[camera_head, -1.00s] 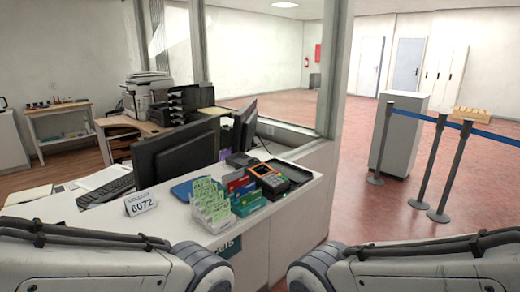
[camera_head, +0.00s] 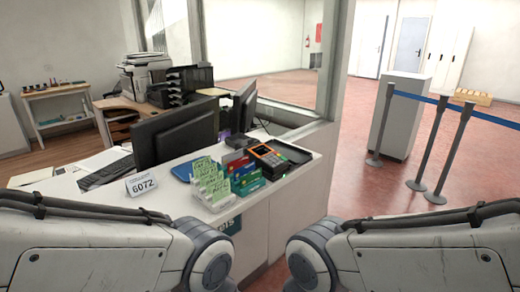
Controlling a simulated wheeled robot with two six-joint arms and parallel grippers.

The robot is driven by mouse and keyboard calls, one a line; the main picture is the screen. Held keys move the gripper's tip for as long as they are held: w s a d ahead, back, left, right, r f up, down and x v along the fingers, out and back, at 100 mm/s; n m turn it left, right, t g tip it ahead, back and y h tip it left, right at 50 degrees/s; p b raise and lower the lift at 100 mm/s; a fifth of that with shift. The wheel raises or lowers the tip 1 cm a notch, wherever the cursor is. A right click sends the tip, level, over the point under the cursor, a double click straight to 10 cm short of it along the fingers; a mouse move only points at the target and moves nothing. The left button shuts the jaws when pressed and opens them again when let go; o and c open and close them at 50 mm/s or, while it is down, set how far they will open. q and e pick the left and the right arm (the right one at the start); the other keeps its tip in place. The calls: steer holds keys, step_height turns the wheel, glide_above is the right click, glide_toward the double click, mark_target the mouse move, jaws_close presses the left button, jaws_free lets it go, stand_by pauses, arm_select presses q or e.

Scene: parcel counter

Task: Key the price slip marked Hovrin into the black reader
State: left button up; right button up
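A black card reader (camera_head: 277,158) with an orange-framed screen sits near the right end of the white counter (camera_head: 254,200). Just left of it stands a rack of green and white slips (camera_head: 209,183) in several rows. Red, blue and teal cards (camera_head: 243,174) stand between the slips and the reader. The print on the slips is too small to read, so I cannot tell which is marked Hovrin. Both my arms show at the bottom, below the counter items. Neither gripper is in view.
A sign reading 6072 (camera_head: 141,184) stands on the counter left of the slips. Behind it are monitors (camera_head: 176,137) and a keyboard (camera_head: 106,173). A glass partition post (camera_head: 331,70) rises behind the counter. Posts with a blue belt (camera_head: 455,149) and a grey pedestal (camera_head: 405,115) stand right, with open red floor around.

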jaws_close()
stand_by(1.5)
